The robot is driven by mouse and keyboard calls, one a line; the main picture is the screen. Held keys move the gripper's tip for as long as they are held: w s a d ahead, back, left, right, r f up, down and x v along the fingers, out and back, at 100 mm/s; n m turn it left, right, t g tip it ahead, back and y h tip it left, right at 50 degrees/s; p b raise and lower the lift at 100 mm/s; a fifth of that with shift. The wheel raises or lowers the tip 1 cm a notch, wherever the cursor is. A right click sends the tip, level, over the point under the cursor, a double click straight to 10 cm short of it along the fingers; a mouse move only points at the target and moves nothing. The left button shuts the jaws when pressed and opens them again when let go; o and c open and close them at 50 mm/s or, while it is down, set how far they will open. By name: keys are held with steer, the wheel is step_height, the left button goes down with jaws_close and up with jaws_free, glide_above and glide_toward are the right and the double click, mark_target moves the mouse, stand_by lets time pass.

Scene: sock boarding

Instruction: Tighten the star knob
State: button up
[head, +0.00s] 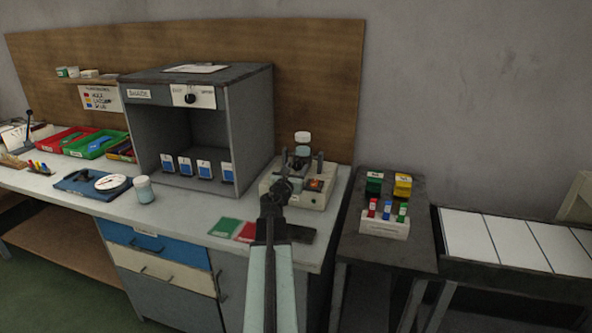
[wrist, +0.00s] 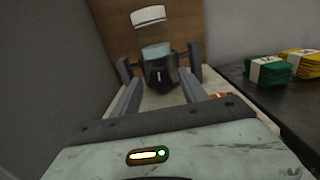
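My gripper (head: 281,187) reaches over the front of a pale bench machine (head: 314,201). In the wrist view its two grey fingers (wrist: 160,84) are spread apart, with nothing seen held between them. A dark round part (wrist: 158,72) with a small white mark lies ahead of the fingers, below a clear jar with a white lid (wrist: 153,22). Two dark posts stand either side of it. I cannot tell whether this dark part is the star knob; no star shape is clear. In the head view my gripper hides part of the machine's front.
A grey cabinet (head: 250,130) stands left of the machine. Green and red cards (head: 226,227) and a dark pad (head: 300,234) lie in front. A dark side table (head: 412,250) at right holds green and yellow bundles and a rack of small coloured items.

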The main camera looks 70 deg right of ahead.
steer(key=c, duration=1)
steer(key=shift+d, duration=0.15)
jaws_close()
